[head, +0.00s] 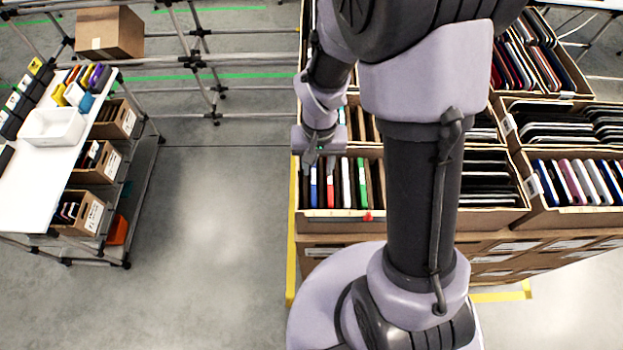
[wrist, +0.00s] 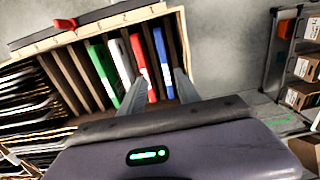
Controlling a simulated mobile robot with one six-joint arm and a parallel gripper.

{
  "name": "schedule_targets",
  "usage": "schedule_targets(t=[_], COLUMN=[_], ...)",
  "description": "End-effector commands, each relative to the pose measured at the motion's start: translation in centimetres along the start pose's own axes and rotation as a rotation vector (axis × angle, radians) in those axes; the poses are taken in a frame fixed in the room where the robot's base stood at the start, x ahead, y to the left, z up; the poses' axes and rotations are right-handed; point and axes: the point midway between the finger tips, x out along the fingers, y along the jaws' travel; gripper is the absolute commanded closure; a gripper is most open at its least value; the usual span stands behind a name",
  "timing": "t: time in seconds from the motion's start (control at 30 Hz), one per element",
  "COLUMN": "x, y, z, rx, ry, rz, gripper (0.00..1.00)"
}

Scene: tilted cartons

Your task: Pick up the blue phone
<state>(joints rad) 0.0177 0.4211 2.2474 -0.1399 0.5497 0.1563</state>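The blue phone (head: 314,186) stands on edge in a row of phones in the front-left carton of the stack. In the wrist view the blue phone (wrist: 163,58) is close to my right finger, with a red phone (wrist: 142,60) beside it on the left. My gripper (wrist: 160,80) is open, its two fingers apart and pointing toward the row, with the ends of the red and blue phones showing between them. In the head view my gripper (head: 316,156) is above the front-left carton. Whether the fingers touch any phone I cannot tell.
White (head: 346,182) and green (head: 362,182) phones stand in the same row, among brown dividers. The carton's wall (head: 335,222) surrounds them. Other cartons of dark devices (head: 550,125) lie right and behind. A white-topped cart (head: 30,175) stands left, with clear floor between.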

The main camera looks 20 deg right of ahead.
Motion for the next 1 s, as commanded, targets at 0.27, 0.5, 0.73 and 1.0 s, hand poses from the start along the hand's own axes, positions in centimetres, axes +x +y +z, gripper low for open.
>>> schedule_targets(t=[0.27,0.5,0.73,1.0], x=[4.2,7.2,7.1,7.1], y=[-0.5,-0.7,-0.7,-0.8], z=[-0.3,-0.5,-0.5,-0.5], rx=[0.000,0.001,0.000,0.000], ry=[-0.003,0.001,0.001,0.002], rz=[0.001,0.000,0.000,0.000], gripper=[0.61,0.61,0.75,1.00])
